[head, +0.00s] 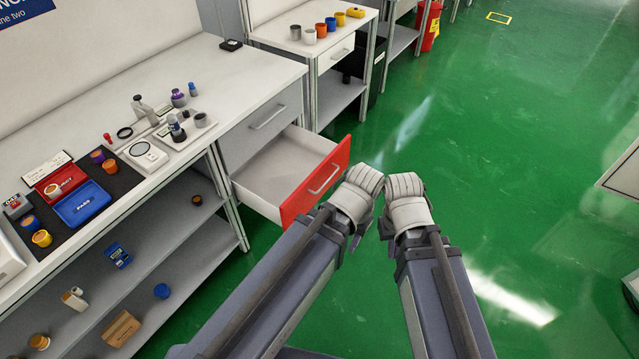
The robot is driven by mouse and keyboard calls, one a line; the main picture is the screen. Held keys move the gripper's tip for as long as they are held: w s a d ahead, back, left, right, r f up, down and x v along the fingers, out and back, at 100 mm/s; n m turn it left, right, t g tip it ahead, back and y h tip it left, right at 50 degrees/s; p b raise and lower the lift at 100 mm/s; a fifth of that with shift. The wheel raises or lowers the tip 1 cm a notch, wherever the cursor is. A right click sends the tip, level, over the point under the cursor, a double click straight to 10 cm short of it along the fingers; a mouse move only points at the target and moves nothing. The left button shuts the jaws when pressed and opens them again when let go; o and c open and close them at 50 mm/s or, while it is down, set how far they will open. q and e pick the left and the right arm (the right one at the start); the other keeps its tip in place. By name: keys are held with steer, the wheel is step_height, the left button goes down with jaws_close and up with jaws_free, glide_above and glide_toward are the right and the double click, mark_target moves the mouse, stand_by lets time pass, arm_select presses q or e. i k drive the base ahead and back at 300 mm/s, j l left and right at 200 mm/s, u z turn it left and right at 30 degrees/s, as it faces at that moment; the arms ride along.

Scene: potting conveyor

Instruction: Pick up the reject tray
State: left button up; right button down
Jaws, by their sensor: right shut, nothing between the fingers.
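The reject tray (73,181) is a small red tray lying on a dark mat on the workbench at the left. A small orange-brown pot (52,190) appears to sit in it. The blue pass tray (83,205) lies just in front of it. My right gripper (404,184) is shut and empty, over the green floor and well to the right of the bench. My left gripper (366,178) is beside it, near the open drawer's red front and far from the tray. Whether its fingers are open does not show.
An open drawer with a red front (316,184) juts from the bench near my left arm. Small pots, a white scale (146,155) and a microscope-like stand (143,110) crowd the bench top (215,75). A lower shelf holds loose items. The green floor to the right is mostly clear.

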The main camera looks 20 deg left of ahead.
mark_target(69, 178)
steer(key=u, duration=2.25)
steer(key=i+j+z, duration=0.1)
steer(key=z, duration=0.3)
steer(key=j+z, duration=0.15)
steer(key=z, duration=0.2)
steer(key=j+z, duration=0.2)
steer(key=z, duration=0.2)
steer(key=i+j+z, duration=0.1)
steer(key=z, duration=0.3)
steer(key=j+z, duration=0.15)
steer(key=j, duration=0.3)
steer(key=k+j+z, duration=0.15)
steer(key=j, duration=0.3)
steer(key=j+z, duration=0.15)
steer(key=j, duration=0.6)
steer(key=k+j, duration=0.15)
steer(key=i+j, duration=0.1)
steer(key=i, duration=0.15)
